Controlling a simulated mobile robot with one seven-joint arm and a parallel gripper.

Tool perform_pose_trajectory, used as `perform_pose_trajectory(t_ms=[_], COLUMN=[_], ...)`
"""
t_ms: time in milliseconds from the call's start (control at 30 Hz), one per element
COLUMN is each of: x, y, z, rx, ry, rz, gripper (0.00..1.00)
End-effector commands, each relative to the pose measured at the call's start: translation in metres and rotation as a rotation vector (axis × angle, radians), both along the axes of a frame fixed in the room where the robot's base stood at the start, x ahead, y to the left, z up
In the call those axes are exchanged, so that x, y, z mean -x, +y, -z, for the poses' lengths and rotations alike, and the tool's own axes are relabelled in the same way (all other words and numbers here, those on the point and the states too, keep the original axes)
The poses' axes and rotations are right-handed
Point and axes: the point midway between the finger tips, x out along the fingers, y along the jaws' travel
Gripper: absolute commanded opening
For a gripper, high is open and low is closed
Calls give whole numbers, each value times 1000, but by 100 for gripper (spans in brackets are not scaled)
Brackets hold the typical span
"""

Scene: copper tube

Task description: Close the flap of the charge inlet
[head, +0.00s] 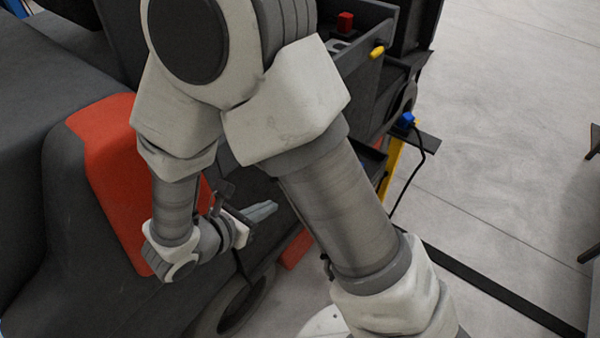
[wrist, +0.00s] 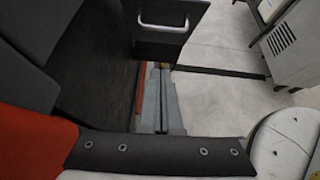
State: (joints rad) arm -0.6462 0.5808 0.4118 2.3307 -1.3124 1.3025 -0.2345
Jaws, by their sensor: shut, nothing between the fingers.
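My gripper (head: 268,210) is shut and empty beside the dark vehicle, low in the head view. In the wrist view its grey fingers (wrist: 158,78) lie together and point away from the camera. A dark panel with a pale bar handle (wrist: 165,24) stands beyond the fingertips in the wrist view, with a visible gap to them. I cannot tell for sure whether this panel is the inlet's flap. The charge inlet itself cannot be made out; my arm covers much of the vehicle's side in the head view.
The vehicle's red panel (head: 112,165) is close on the left of my wrist. A blue connector (head: 405,120) with a black cable is at the right by a yellow post (head: 391,160). A pale cabinet (wrist: 284,45) stands at the far right. Open grey floor (head: 500,130) lies right of the vehicle.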

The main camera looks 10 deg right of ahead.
Motion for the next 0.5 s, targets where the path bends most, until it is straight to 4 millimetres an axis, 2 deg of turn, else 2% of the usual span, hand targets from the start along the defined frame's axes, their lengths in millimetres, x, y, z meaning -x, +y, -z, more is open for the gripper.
perform_pose_trajectory(t_ms=[167,500], x=[-13,-57], y=[-15,-58], z=[13,50], rx=[2,1], ry=[3,2], rz=[5,8], gripper=[0,0])
